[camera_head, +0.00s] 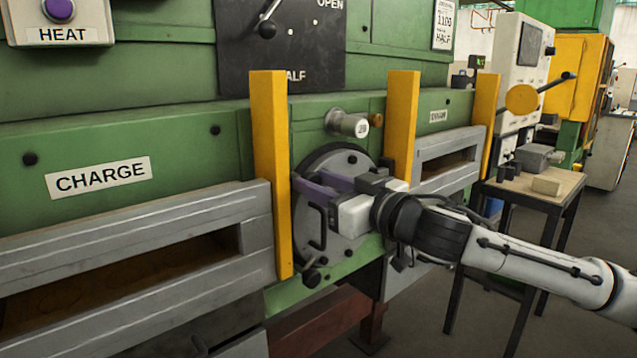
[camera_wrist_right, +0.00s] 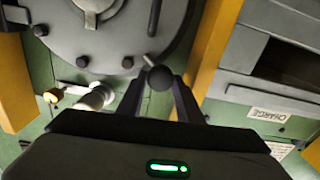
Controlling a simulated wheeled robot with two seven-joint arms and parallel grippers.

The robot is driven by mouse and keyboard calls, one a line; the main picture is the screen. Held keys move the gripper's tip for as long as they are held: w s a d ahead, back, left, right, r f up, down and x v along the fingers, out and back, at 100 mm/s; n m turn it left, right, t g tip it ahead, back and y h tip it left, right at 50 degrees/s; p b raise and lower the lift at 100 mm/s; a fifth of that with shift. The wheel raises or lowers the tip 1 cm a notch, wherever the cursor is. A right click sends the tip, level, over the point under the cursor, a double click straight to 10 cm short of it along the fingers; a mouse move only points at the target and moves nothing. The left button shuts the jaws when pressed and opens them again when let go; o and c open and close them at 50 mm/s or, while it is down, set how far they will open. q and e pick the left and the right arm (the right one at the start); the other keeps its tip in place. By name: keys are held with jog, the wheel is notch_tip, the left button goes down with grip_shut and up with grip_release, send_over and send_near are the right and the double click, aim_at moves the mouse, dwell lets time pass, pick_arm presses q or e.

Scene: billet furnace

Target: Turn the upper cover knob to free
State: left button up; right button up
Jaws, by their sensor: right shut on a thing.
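The round grey cover (camera_head: 345,240) sits on the green furnace front between two yellow posts. My right gripper (camera_head: 303,184) reaches its upper left edge, with its purple fingers partly hiding the cover. In the right wrist view, the upper cover knob, a black ball (camera_wrist_right: 160,77) on a short metal stem, sits between the fingertips of my right gripper (camera_wrist_right: 168,90), which is shut on it. The cover (camera_wrist_right: 95,40) fills the upper left there. A lower black knob (camera_head: 312,277) shows at the cover's bottom edge. My left gripper is not in view.
A metal cylinder (camera_head: 347,123) juts out above the cover. Yellow posts (camera_head: 269,170) (camera_head: 402,120) flank it closely. A black handle (camera_head: 318,228) is on the cover. A small table (camera_head: 566,186) stands at right.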

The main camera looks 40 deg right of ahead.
pick_arm(q)
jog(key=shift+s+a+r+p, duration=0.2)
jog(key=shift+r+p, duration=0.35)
jog(key=shift+p, duration=0.4)
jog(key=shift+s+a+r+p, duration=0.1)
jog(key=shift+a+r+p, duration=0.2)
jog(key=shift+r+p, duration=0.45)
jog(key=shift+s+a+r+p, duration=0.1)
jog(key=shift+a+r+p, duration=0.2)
jog(key=shift+p, duration=0.8)
pick_arm(e)
jog(key=shift+a+f+n, duration=0.1)
jog(key=shift+a+n, duration=0.05)
jog(key=shift+n, duration=4.35)
jog(key=shift+a+f+n, duration=0.1)
jog(key=shift+n, duration=4.7)
jog(key=o, duration=1)
jog(key=shift+s+d+f, duration=0.1)
jog(key=shift+s, duration=0.05)
